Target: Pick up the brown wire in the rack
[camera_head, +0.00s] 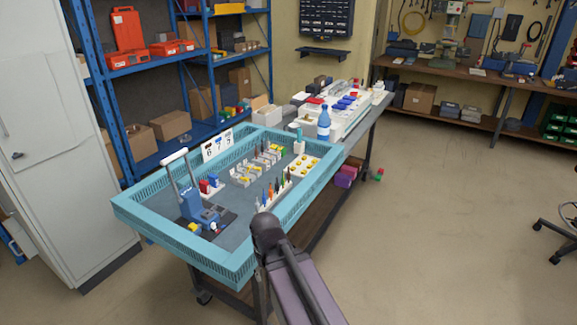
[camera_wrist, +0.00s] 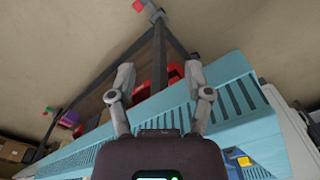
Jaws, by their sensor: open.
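A small white rack (camera_head: 276,201) stands inside the blue-walled tray, near its front wall, in the head view. Several thin upright wires in dark, orange, green and blue tones stand in it. They are too small for me to single out the brown one with certainty. My gripper (camera_wrist: 160,78) is open and empty in the wrist view. Its fingers are spread over the outside of the blue tray wall (camera_wrist: 150,112), with the floor and table legs beyond. The rack is not visible in the wrist view. My arm covers part of the tray's front right in the head view.
The blue tray (camera_head: 150,222) sits on a table and holds a blue lever press (camera_head: 195,205), a white block with yellow parts (camera_head: 304,165) and other small parts. A blue bottle (camera_head: 324,124) stands behind it. Open floor lies to the right.

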